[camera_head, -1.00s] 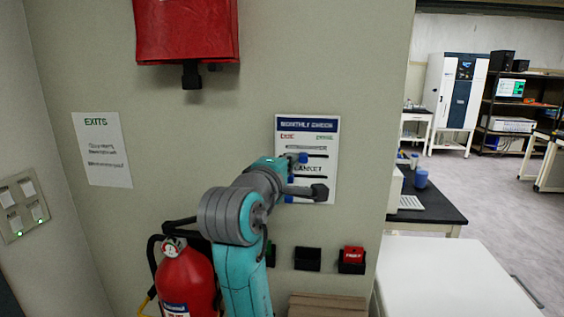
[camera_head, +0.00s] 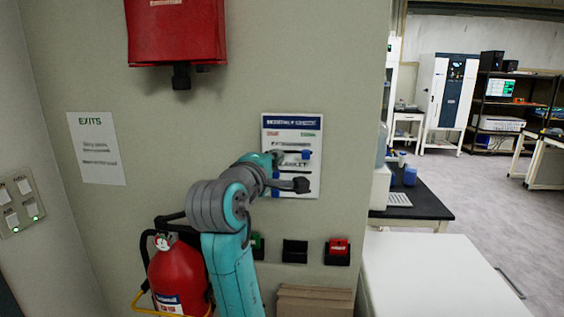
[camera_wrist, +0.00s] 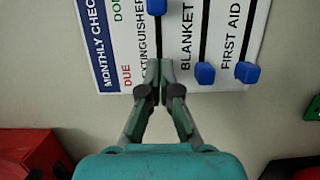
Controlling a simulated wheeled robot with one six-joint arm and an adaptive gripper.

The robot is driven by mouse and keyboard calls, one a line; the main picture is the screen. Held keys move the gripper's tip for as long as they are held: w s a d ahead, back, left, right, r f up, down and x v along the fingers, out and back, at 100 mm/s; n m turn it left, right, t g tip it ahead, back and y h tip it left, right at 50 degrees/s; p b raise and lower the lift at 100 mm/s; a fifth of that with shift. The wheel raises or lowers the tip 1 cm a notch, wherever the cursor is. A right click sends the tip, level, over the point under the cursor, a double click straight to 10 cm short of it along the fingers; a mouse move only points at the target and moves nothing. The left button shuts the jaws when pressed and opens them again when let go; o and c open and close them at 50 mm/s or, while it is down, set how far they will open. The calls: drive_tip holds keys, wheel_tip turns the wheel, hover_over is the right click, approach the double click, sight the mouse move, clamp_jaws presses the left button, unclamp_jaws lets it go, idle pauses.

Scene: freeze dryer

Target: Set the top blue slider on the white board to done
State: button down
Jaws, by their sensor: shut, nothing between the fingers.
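The white board (camera_head: 309,186) hangs on the wall, with red DUE at left and green DONE at right. Its top blue slider (camera_head: 306,154), on the extinguisher row, sits right of the slot's middle, towards DONE. In the wrist view this slider (camera_wrist: 155,6) is cut by the top edge, so the slot's end is hidden. My gripper (camera_wrist: 160,66) is shut and empty, its tips over the extinguisher slot on the DUE side of the slider, with a gap between. The blanket slider (camera_wrist: 205,73) and first aid slider (camera_wrist: 247,72) are towards DUE.
A red box (camera_head: 176,30) hangs above left, and a red fire extinguisher (camera_head: 178,278) stands below left. Small dark holders (camera_head: 295,251) are on the wall below the board. A white table surface (camera_head: 430,285) is at right.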

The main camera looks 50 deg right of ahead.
drive_tip(key=v, duration=1)
idle(0.3)
